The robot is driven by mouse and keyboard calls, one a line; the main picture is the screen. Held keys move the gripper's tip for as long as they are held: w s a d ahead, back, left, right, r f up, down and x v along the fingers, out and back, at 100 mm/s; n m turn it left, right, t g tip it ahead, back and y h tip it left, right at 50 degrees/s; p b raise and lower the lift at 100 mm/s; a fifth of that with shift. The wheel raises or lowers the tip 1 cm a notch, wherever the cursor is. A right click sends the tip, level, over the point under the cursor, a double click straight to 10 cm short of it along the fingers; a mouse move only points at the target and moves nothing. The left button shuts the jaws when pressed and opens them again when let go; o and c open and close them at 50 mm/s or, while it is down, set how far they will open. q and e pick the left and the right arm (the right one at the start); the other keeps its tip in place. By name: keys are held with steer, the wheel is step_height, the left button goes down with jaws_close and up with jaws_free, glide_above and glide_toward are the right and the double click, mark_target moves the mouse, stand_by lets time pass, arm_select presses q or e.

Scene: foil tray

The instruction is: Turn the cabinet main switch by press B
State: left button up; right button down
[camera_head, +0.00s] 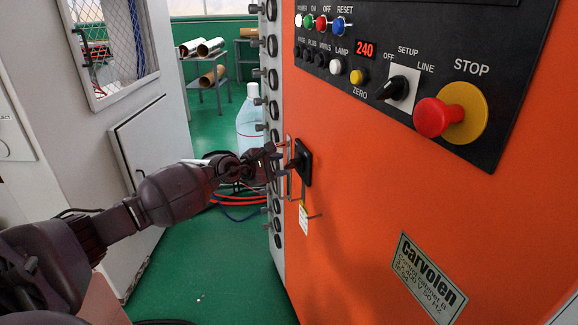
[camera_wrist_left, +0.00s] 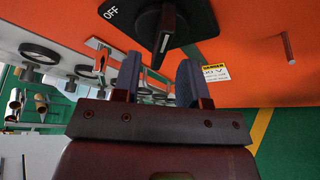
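The orange cabinet (camera_head: 375,185) carries a black rotary main switch (camera_head: 303,163) on its front, near the left edge. In the left wrist view the switch (camera_wrist_left: 178,22) shows large, with a black handle bearing a white line and the word OFF to its left. My left gripper (camera_head: 279,156) is just left of the switch in the head view. In the wrist view the two fingers of that gripper (camera_wrist_left: 158,77) stand apart, with the handle's tip above the gap between them. I cannot tell whether they touch it. My right gripper is not in view.
A black control panel (camera_head: 420,60) has a red STOP button (camera_head: 436,117) on a yellow disc. A nameplate (camera_head: 428,280) ending in B sits low on the cabinet. A small pin (camera_wrist_left: 287,46) sticks out right of the switch. A grey cabinet (camera_head: 95,120) stands left; green floor lies between.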

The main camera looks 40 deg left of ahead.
mark_target(287, 165)
arm_select(q)
steer(key=shift+x, duration=2.1)
jaws_close()
